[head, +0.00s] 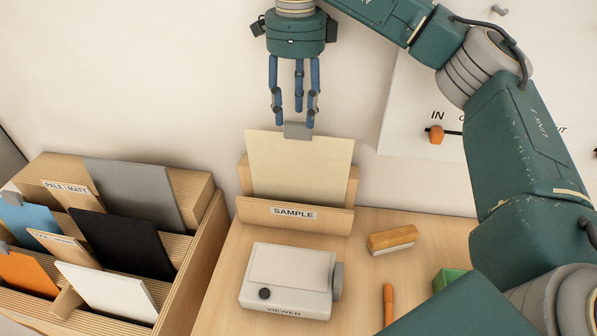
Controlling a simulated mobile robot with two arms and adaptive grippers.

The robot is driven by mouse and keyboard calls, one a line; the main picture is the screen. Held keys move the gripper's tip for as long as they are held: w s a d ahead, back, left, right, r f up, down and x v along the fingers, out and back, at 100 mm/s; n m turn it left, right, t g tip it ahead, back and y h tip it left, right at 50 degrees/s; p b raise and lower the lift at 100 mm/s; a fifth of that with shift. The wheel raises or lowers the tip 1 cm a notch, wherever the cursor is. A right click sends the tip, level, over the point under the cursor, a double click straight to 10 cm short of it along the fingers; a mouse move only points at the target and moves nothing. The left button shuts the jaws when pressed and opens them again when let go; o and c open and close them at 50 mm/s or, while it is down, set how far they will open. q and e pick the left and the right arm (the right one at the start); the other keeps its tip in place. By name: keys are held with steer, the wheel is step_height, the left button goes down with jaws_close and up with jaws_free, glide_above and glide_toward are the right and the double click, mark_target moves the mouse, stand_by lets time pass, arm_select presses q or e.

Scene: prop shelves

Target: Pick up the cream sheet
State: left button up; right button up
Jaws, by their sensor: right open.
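The cream sheet (300,168) stands upright, leaning slightly back, in the wooden holder labelled SAMPLE (295,216). A grey tab (298,131) sits at the middle of its top edge. My right gripper (296,112) points down right above the tab, with its blue fingers spread open around or just above it. I cannot tell whether any finger touches the tab. The lower part of the sheet is hidden by the holder's front board. My left gripper is not in view.
A wooden rack (190,262) with grey, black, white, blue and orange sheets stands at the left. A white VIEWER box (290,278), a wooden-backed brush (392,240), an orange pen (388,305) and a green block (447,279) lie in front. A white board (410,100) hangs behind my right arm.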

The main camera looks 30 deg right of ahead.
mark_target(296, 124)
step_height(296, 124, down, 4)
steer(key=shift+s+a+f+p, duration=0.1)
steer(key=shift+f+p, duration=0.05)
steer(key=shift+p, duration=1)
steer(key=shift+f, duration=0.4)
steer(key=shift+c, duration=0.8)
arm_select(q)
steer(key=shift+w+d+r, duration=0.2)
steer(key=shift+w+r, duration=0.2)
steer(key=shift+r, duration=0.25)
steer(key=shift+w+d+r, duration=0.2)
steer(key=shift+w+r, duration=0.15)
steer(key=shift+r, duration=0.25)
arm_select(e)
jaws_close()
